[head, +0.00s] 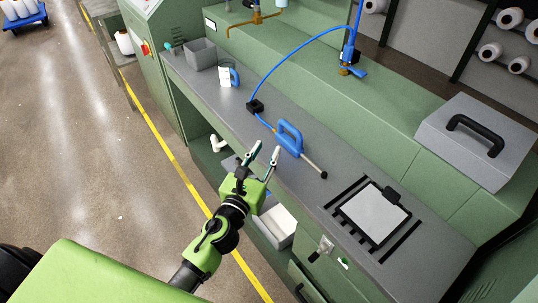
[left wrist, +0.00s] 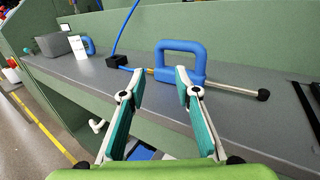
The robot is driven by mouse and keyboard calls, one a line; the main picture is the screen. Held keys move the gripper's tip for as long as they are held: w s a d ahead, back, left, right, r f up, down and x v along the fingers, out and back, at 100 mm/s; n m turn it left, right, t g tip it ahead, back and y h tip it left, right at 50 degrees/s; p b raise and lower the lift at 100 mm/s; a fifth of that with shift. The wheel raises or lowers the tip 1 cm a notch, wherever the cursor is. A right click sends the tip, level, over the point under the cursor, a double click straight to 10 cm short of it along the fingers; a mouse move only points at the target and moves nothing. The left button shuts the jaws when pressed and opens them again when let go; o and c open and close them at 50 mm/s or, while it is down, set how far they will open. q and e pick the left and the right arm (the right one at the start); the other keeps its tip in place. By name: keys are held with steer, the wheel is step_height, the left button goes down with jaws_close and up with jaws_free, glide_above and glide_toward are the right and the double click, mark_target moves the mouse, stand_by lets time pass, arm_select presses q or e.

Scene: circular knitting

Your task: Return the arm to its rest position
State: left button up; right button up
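My left gripper (head: 264,156) is open and empty in the head view, in front of the front edge of the grey worktop. In the left wrist view its two teal-padded fingers (left wrist: 158,82) stand apart with nothing between them. A blue-handled tool (head: 290,138) with a metal rod and black tip lies on the worktop just beyond the fingertips; it also shows in the left wrist view (left wrist: 181,48). The fingers look apart from it. My right gripper is not in view.
The grey worktop (head: 262,112) also holds a grey bin (head: 200,54), a white tag (head: 225,77) by a blue handle, and a framed panel (head: 374,214). A blue hose (head: 300,46) arches above. A white box (head: 276,226) sits below. Open floor (head: 90,130) lies left.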

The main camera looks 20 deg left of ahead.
arm_select(q)
steer(key=s+a+f+n+g+y, duration=0.6)
steer(key=s+a+n, duration=0.4)
steer(key=n, duration=1.1)
steer(key=s+d+f+n+g+h, duration=0.2)
steer(key=s+d+n+g, duration=0.1)
steer(key=s+n, duration=0.25)
steer(key=s+d+f+n+g+h, duration=0.1)
steer(key=s+d+f+n+g, duration=0.2)
steer(key=s, duration=0.4)
steer(key=s+d+f+n+g+h, duration=0.2)
steer(key=s+n+g, duration=0.1)
steer(key=s+n, duration=0.3)
steer(key=s+f+m, duration=0.1)
steer(key=s+f, duration=0.2)
steer(key=f, duration=2.4)
steer(key=s+a+f+g, duration=0.2)
steer(key=s+a+f, duration=0.1)
steer(key=s+f, duration=1.1)
steer(key=shift+s+f, duration=0.35)
steer(key=shift+s, duration=0.85)
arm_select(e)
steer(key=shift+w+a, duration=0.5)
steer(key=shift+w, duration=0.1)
